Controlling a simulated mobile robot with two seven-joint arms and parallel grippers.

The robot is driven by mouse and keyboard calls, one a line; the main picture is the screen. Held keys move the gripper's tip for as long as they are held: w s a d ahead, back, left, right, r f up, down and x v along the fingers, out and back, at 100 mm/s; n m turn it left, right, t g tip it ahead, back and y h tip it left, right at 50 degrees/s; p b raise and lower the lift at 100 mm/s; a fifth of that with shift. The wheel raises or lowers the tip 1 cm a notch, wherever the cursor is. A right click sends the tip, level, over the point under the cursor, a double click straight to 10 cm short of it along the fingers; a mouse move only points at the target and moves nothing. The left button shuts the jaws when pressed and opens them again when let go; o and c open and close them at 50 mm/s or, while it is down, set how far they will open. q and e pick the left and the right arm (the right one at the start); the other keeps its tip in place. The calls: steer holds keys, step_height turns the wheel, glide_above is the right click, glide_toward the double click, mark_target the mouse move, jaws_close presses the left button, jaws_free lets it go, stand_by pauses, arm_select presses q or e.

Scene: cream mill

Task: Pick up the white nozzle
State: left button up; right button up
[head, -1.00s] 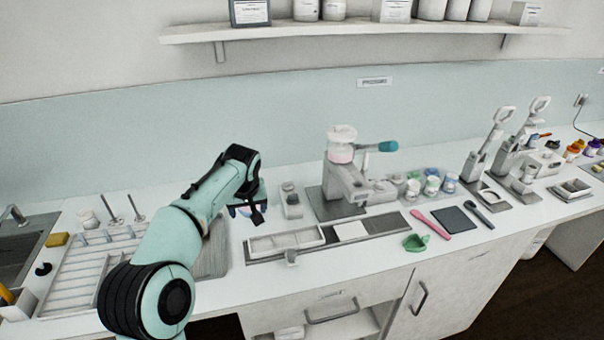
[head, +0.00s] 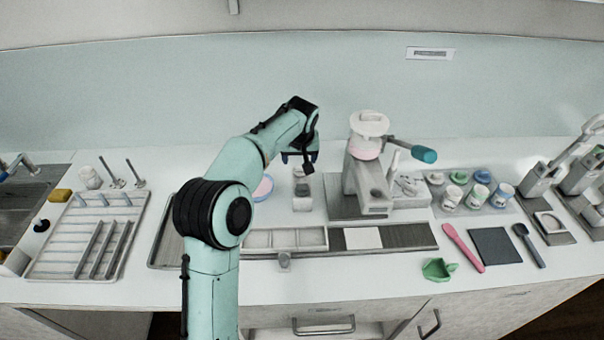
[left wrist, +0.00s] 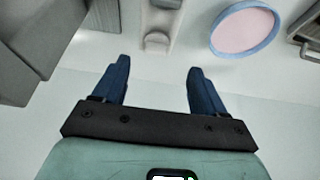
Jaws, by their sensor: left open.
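My left gripper (head: 301,160) is open and empty above the back of the counter, left of the grey mill (head: 361,175). In the left wrist view its two blue fingers (left wrist: 158,68) are apart with only pale counter between them. A small grey-white stand (head: 302,196) is just in front of the gripper; a rounded part of it shows beyond the fingertips in the left wrist view (left wrist: 157,40). I cannot pick out the white nozzle with certainty. My right gripper is out of view.
A blue-rimmed pink dish (left wrist: 246,28) lies near the fingers, partly behind my arm in the head view. A teal-handled part (head: 424,155) sticks out right of the mill. A drying rack (head: 77,262) stands left. The counter behind the gripper is clear.

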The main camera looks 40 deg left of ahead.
mark_target(301, 172)
arm_select(q)
steer(key=x, duration=0.3)
steer(key=shift+w, duration=0.2)
steer(key=x, duration=0.5)
steer(key=shift+w+a+p, duration=0.1)
steer(key=shift+w+p, duration=0.3)
steer(key=shift+w, duration=0.05)
steer(key=shift+s+r, duration=0.1)
steer(key=shift+s, duration=0.1)
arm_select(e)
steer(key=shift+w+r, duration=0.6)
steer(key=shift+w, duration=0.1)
arm_select(q)
steer(key=c, duration=1.1)
